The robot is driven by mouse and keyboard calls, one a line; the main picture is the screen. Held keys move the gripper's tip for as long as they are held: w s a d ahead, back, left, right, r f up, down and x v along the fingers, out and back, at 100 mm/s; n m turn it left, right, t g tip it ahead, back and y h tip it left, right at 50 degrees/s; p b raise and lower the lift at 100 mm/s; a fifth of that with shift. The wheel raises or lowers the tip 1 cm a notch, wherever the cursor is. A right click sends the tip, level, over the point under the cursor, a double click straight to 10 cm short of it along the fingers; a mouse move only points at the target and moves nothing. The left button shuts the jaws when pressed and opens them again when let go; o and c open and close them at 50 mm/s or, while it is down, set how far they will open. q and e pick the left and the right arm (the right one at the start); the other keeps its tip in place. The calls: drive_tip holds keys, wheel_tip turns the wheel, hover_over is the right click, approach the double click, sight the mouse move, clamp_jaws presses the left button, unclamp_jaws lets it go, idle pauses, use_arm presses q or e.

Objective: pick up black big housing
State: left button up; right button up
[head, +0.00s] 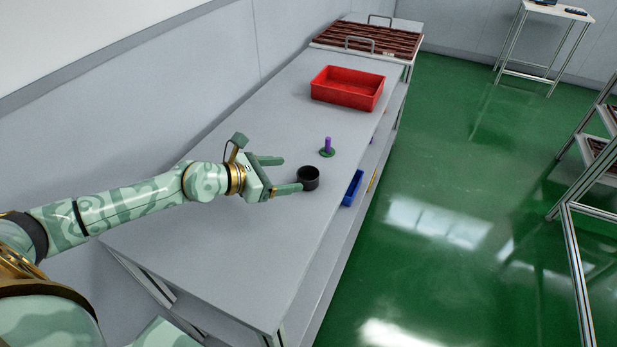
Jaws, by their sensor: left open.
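The black big housing (308,178) is a short, open-topped black cylinder standing upright on the grey table (200,255), near its right edge. My left gripper (286,174) comes in from the left and is open, with its two fingers pointing right. The nearer fingertip reaches the left side of the housing; I cannot tell whether it touches. The farther finger lies up and to the left of the housing. Nothing is between the fingers. My right gripper is not in view.
A purple peg on a green round base (327,151) stands just beyond the housing. A red bin (347,88) stands farther back, before a brown slatted rack (370,38). A blue bin (352,188) sits below the table's right edge. The near tabletop is clear.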

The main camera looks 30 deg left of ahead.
sight(317, 173)
use_arm(q)
drive_tip(key=x, duration=0.5)
drive_tip(key=shift+b, duration=0.4)
drive_tip(key=b+x, duration=0.1)
drive_tip(key=x, duration=0.4)
drive_tip(key=shift+f+b, duration=0.15)
drive_tip(key=shift+b, duration=0.15)
drive_tip(key=shift+s, duration=0.1)
drive_tip(key=c, duration=1)
